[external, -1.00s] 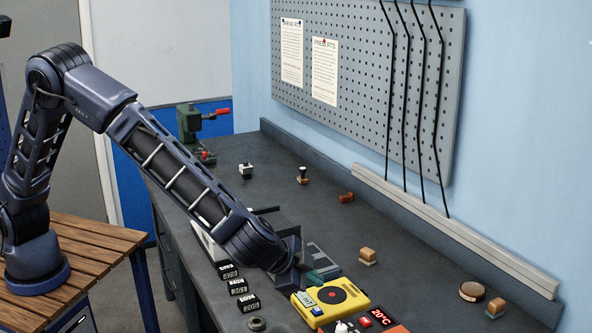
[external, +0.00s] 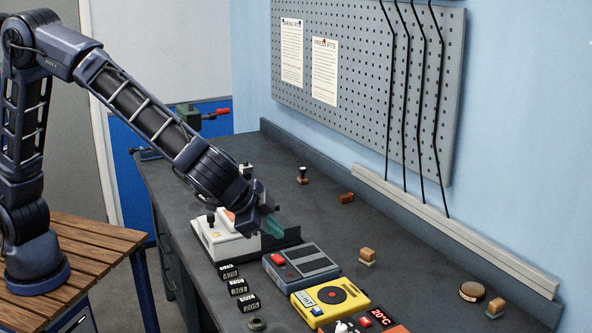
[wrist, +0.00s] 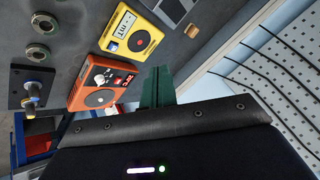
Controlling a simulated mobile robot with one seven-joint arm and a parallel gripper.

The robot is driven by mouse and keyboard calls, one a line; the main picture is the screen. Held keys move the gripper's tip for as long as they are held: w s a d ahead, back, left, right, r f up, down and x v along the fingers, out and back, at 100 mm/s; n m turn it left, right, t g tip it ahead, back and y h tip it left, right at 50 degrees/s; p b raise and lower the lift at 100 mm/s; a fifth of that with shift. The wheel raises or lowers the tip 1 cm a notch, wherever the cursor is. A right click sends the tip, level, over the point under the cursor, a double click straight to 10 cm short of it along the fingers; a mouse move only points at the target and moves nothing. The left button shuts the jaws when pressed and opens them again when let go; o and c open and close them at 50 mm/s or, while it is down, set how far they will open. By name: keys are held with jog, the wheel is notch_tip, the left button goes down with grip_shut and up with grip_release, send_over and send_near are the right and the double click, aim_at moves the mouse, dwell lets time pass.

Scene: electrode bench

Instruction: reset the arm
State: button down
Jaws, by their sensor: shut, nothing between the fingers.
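My gripper (external: 272,227) hangs in the air over the left part of the dark bench (external: 330,240), beside the white device (external: 228,240) and beyond the grey box with a red button (external: 300,265). Its green fingers are shut with nothing between them; they also show in the wrist view (wrist: 157,88). My arm reaches in from the left, bent at the elbow. My gripper touches no object that I can make out.
A yellow device (external: 330,299) and an orange device (external: 372,320) stand at the bench front. Small labelled blocks (external: 238,287) line the left edge. Small wooden pieces (external: 367,255) lie right. A pegboard (external: 400,80) covers the wall. The middle bench is mostly clear.

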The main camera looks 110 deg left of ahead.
jog(key=s+r+h, duration=0.1)
jog(key=s+r, duration=0.5)
jog(key=s, duration=0.6)
jog(key=s+r+h, duration=0.2)
jog(key=s+r, duration=0.4)
jog(key=s, duration=0.7)
jog(key=s+d+m+h, duration=0.1)
jog(key=s+d, duration=0.2)
jog(key=s, duration=0.9)
jog(key=s+d+f+m+h, duration=0.1)
jog(key=s+d, duration=0.3)
jog(key=s, duration=0.8)
jog(key=shift+s+f+h, duration=0.3)
jog(key=shift+s+h, duration=0.1)
jog(key=shift+h, duration=0.2)
